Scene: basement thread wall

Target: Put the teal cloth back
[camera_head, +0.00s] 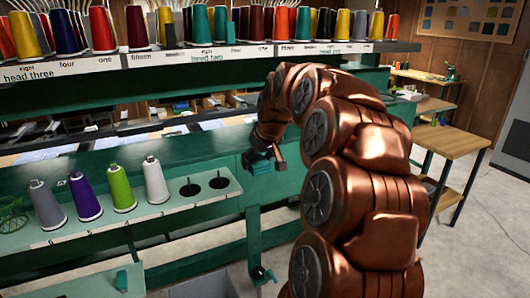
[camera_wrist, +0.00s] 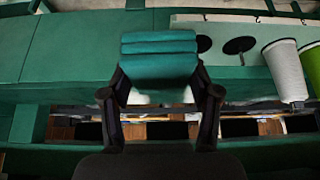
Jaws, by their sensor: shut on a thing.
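My gripper (camera_head: 266,155) is shut on the teal cloth and holds it near the green machine's front, right of the spool shelf. In the head view only a small part of the teal cloth (camera_head: 262,167) shows below my fingers. In the wrist view the folded teal cloth (camera_wrist: 158,62) sits between the two dark fingertips of my gripper (camera_wrist: 160,95). Its lower end shows a pale patch. Whether the cloth touches the machine behind it, I cannot tell.
A pale green shelf (camera_head: 70,231) holds grey, purple, lime and white spools (camera_head: 155,180), with two bare dark pegs (camera_head: 219,181) at its right end. A long rack (camera_head: 210,55) of coloured spools runs above. A wooden table (camera_head: 449,141) stands at right.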

